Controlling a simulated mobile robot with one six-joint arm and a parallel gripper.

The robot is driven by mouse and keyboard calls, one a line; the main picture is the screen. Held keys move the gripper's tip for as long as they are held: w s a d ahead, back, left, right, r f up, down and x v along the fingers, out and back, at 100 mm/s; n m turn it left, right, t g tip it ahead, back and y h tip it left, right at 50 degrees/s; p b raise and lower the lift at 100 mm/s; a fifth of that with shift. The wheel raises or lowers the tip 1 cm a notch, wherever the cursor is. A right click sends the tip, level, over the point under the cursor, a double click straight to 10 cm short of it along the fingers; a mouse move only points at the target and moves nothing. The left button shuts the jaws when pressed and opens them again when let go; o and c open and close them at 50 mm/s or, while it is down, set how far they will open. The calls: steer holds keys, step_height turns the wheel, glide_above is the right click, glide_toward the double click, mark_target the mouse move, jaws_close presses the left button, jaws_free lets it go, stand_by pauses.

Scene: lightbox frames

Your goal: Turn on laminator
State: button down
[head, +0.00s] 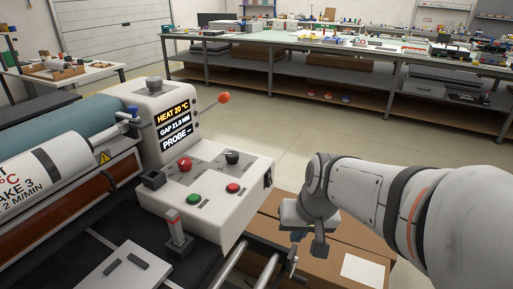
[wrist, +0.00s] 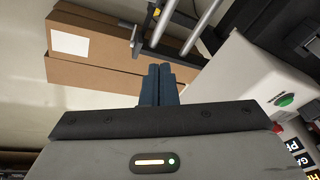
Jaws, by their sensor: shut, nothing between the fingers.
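The laminator (head: 225,210) stands at left in the head view, with a light control box at its end. Its display (head: 173,120) is lit and reads "HEAT 20 °C", "GAP" and "PROBE --". The sloped panel carries a green button (head: 194,199), a red button (head: 232,188), a red knob (head: 184,164) and a black knob (head: 232,157). A dark switch (head: 267,177) sits on the box's right side. My gripper (head: 318,247) is right of the box, apart from it. In the wrist view its fingers (wrist: 161,72) are together and empty; the green button also shows there (wrist: 285,100).
Cardboard boxes (head: 340,230) lie below my gripper. Metal rails (head: 262,270) run beside the laminator's front. A rod with an orange ball (head: 224,98) sticks out behind the control box. Long workbenches (head: 300,45) stand at the back, with open floor between.

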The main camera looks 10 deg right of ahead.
mark_target(270, 179)
steer(key=w+d+r+m+t+p, duration=0.1)
steer(key=w+d+m, duration=0.1)
steer(key=w, duration=0.6)
steer(key=w+d+r+m+t+p, duration=0.1)
steer(key=w+d+r+m+t, duration=0.1)
steer(key=w, duration=0.7)
steer(key=shift+w+d+m+y+p, duration=0.2)
steer(key=shift+d+m+y+p, duration=0.15)
steer(key=shift+d, duration=0.25)
steer(key=shift+f, duration=0.1)
steer(key=w+a+f, duration=0.5)
steer(key=w+f, duration=0.2)
steer(key=f, duration=0.1)
steer(key=shift+w+f, duration=0.3)
steer(key=shift+a, duration=0.1)
